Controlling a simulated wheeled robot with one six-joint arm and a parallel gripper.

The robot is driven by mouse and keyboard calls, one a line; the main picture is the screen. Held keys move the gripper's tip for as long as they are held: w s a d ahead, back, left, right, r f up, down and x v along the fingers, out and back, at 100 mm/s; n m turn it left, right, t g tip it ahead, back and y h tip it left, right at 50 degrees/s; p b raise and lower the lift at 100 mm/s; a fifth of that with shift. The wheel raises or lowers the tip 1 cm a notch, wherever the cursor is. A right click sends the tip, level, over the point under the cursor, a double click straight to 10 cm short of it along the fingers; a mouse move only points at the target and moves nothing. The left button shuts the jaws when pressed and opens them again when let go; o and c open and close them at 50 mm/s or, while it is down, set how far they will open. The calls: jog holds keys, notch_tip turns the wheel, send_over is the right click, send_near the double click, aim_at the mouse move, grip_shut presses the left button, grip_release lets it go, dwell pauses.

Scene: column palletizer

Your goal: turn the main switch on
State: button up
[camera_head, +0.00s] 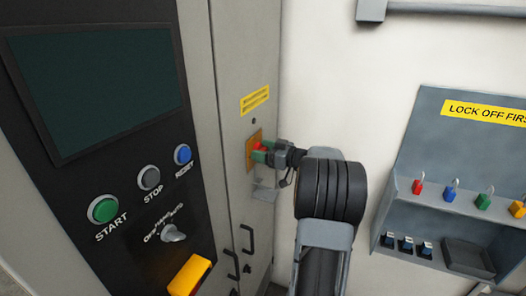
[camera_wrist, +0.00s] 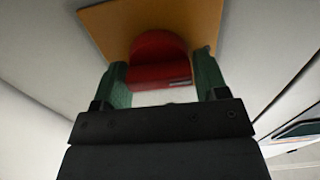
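The main switch is a red knob (camera_wrist: 160,60) on a yellow-orange plate (camera_wrist: 110,25) on the grey cabinet side. In the head view the red knob (camera_head: 260,147) shows partly between my fingers, below a yellow label. In the head view my gripper (camera_head: 263,152) reaches the plate (camera_head: 251,149) from the right. The knob's exact pointer direction is hard to tell; the wrist view is blurred.
A control panel (camera_head: 140,165) with a dark screen, START, STOP and RESET buttons stands left. A shelf (camera_head: 455,225) with coloured padlocks hangs on the right wall. Dark handles (camera_head: 247,239) stick out of the cabinet below the switch.

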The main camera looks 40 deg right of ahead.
jog(key=c, duration=0.5)
jog(key=shift+f+b, duration=0.15)
jog(key=shift+b, duration=0.35)
